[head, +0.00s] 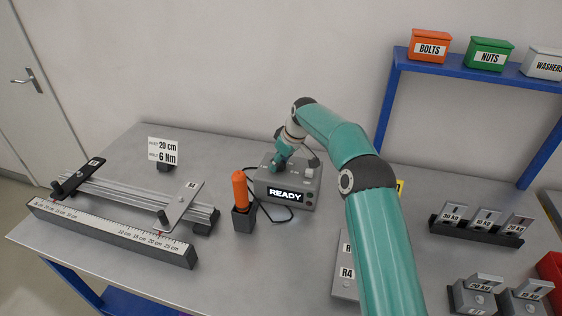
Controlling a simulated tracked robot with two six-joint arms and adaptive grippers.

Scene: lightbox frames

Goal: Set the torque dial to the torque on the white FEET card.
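The white card (163,151) stands upright at the back left of the table and reads 20 cm and 6 Nm; its small side words are hard to read. A grey control box (295,203) with a lit READY display (285,195) sits mid-table. My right gripper (277,166) reaches down at the box's top left. It hides that part of the top, and I cannot make out the torque dial or its setting. Whether the fingers are open or shut is unclear. A small round knob (310,173) shows at the box's top right. My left gripper is not in view.
An orange-handled tool (240,190) stands in a dark holder (243,218) left of the box, with a black cable beside it. A rail fixture (135,197) and ruler (110,232) lie at left. Weights (485,218) stand at right. Bins (429,46) sit on a blue shelf.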

